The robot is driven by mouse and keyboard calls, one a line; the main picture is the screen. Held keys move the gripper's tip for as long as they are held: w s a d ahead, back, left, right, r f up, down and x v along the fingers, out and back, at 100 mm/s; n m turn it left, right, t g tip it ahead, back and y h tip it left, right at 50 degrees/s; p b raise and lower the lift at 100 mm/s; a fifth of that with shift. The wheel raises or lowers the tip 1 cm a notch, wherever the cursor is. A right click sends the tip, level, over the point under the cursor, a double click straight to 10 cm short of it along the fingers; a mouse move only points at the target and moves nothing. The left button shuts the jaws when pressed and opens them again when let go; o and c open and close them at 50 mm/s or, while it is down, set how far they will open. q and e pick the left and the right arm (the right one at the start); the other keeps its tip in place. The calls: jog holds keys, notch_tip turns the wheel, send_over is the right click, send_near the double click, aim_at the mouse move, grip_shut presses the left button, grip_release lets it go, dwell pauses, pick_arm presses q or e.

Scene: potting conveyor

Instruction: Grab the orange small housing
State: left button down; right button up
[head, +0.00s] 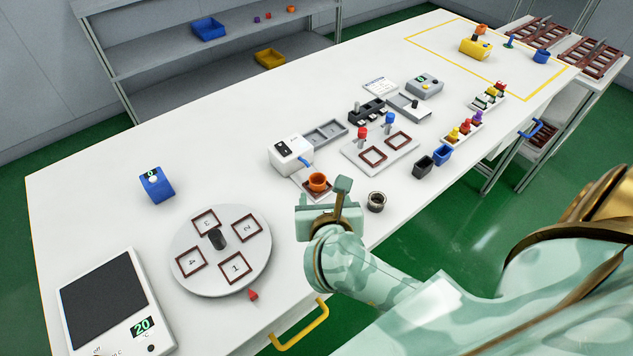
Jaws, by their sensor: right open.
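A small orange cup-shaped housing (317,181) stands upright on a brown square frame in front of the white dispenser (290,155). My right gripper (324,193) is open, with its fingers just in front of the orange housing in the picture. Whether a finger touches the housing, I cannot tell. The housing's lower part is partly hidden near the gripper. My left gripper is out of view.
A dark ring-shaped part (376,201) lies right of the gripper. Red and blue plungers (362,133) stand behind.

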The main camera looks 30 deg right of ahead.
aim_at(317, 177)
jog(key=x, duration=0.3)
jog(key=shift+w+d+f+b, duration=0.1)
jog(key=shift+w+f+b, duration=0.1)
jog(key=shift+b, duration=0.1)
jog(key=shift+w+d+f, duration=0.25)
jog(key=shift+w, duration=0.25)
jog(key=b+x, duration=0.1)
jog(key=x, duration=0.3)
jog(key=shift+a+b, duration=0.2)
jog(key=shift+b, duration=0.1)
jog(key=shift+w+d+f, duration=0.2)
jog(key=shift+w, duration=0.25)
jog(key=c, duration=1)
